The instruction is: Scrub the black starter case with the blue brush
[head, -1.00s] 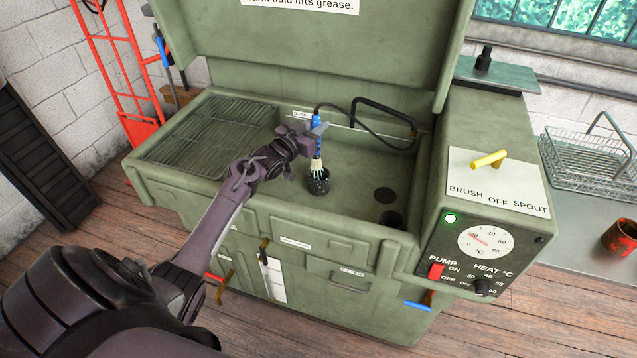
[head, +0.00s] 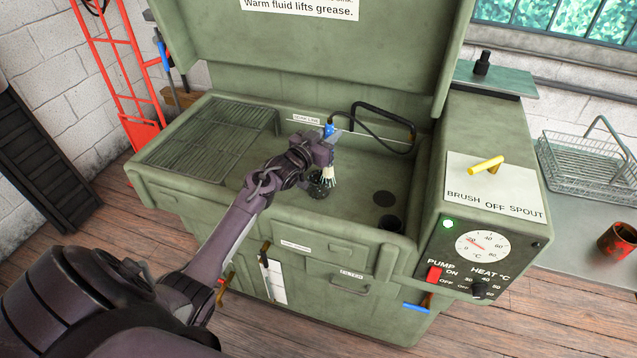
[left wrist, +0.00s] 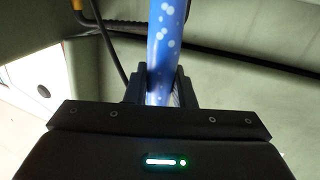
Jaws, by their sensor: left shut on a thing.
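The blue brush (head: 329,130) has a spotted blue handle and pale bristles. My left gripper (head: 326,150) is shut on its handle inside the washer's sink. The handle also shows between the fingers in the left wrist view (left wrist: 165,50). The bristles point down at the right side of the black starter case (head: 319,188), which stands on the sink floor. My gripper and the bristles hide part of the case, and I cannot tell whether the bristles touch it. My right gripper does not show.
The green parts washer's sink (head: 360,170) has a slatted rack (head: 205,135) at left and a black hose (head: 375,137) at the back. A control box (head: 480,240) with a yellow lever (head: 486,165) stands at right. Sink floor right of the case is mostly clear.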

